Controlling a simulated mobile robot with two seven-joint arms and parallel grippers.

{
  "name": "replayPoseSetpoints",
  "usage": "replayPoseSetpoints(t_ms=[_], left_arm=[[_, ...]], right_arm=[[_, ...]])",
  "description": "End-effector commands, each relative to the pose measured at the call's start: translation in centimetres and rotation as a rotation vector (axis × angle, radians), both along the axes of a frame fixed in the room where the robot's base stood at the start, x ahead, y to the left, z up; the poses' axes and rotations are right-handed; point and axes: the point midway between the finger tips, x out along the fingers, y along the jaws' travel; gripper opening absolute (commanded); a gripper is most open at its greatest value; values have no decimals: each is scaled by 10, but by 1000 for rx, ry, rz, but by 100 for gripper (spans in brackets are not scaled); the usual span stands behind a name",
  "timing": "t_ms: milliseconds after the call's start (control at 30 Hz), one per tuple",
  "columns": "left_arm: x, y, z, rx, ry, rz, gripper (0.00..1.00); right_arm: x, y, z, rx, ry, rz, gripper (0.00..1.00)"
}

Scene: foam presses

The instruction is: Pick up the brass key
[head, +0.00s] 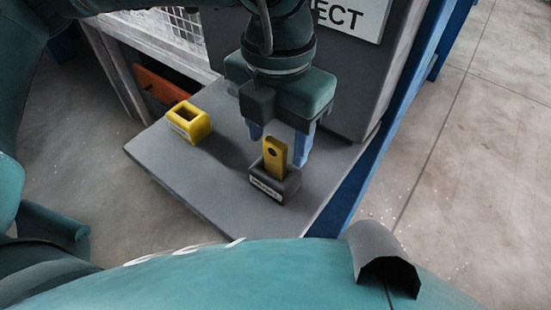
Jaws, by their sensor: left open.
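The brass key (275,160) shows as a flat yellow tag with a dark round hole. It stands upright in a small dark holder (287,188) with a white label, on a grey shelf. My left gripper (279,149) points down at the key with its blue fingers apart. One finger shows to the left of the key and behind it, the other just to its right. I cannot tell whether the key is fully between them or touched. The key's lower end is hidden in the holder. My right gripper is not in view.
A yellow holder (190,121) with an open, dark hollow stands on the grey shelf (215,180) to the left. A grey cabinet wall with a sign (352,15) rises behind the gripper. An orange part (160,87) shows in a low opening at left. The shelf's front is clear.

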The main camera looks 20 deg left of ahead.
Motion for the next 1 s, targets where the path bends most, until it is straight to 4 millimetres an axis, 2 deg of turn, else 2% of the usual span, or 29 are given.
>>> replayPoseSetpoints(t_ms=[200, 500, 1000], left_arm=[[-2, 3, -31, 1, 3, -1, 56], [-1, 3, -37, 0, 0, -1, 56], [-1, 3, -36, 0, 0, -1, 16]], right_arm=[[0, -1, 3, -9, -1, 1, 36], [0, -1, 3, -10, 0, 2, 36], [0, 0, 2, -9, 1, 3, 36]])
